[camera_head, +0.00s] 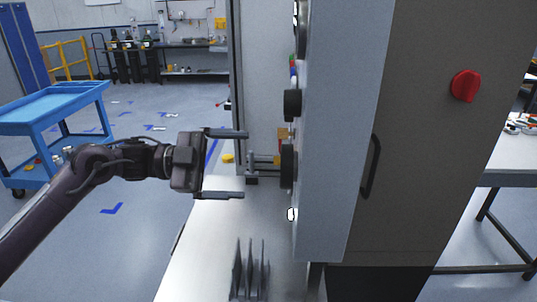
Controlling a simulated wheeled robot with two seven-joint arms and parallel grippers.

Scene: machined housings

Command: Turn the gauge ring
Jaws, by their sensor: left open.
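A grey panel (339,130) stands edge-on at centre right, with several round dark parts on its left-facing side. A dark round part (287,166) with a grey stem (262,164) sticks out to the left at mid height. Another dark round knob (292,105) sits above it. Seen edge-on, I cannot tell which part is the gauge ring. My left gripper (246,165) is open, its two fingers pointing right, one above and one below the level of the stem. The fingers appear empty, and contact with the stem cannot be told. My right gripper is not in view.
Upright grey plates (250,270) stand on the pale bench top (195,250) below the gripper. A tall grey cabinet (425,130) with a red knob (465,86) fills the right. A blue cart (50,108) stands at left. The floor between is mostly open.

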